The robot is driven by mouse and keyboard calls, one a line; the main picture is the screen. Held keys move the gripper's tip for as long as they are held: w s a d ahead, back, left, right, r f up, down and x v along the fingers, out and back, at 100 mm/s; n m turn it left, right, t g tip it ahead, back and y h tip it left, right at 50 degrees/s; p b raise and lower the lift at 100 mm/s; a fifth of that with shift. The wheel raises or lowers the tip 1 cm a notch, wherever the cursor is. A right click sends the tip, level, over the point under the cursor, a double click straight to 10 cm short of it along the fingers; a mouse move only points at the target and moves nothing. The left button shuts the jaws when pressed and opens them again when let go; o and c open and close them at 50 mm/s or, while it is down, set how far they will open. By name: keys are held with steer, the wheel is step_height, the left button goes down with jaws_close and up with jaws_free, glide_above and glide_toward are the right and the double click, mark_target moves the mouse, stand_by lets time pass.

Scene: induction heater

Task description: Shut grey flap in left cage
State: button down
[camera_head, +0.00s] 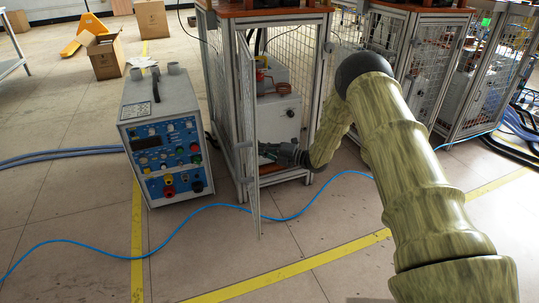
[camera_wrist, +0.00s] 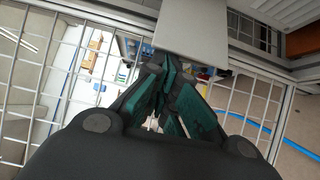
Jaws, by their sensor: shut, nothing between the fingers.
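The left cage (camera_head: 213,75) has a grey metal frame with wire mesh. Its grey flap (camera_head: 249,150) stands open and swung outward, seen nearly edge-on in the head view. My gripper (camera_head: 264,150) is beside the flap, on its right, at the front opening of the cage. In the wrist view my gripper (camera_wrist: 165,72) has its dark green fingers together and holds nothing. Wire mesh and grey bars fill the space beyond the fingers, and a plain grey plate (camera_wrist: 192,36) lies just past the tips. I cannot tell whether the fingers touch the flap.
A blue-panelled control unit (camera_head: 163,140) stands on the floor left of the cage. A grey box (camera_head: 280,112) is inside the cage. More cages (camera_head: 440,75) stand to the right. A blue cable (camera_head: 185,222) crosses the tiled floor in front, which is otherwise largely clear.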

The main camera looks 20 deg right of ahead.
steer(key=shift+w+a, duration=0.15)
steer(key=shift+a, duration=0.05)
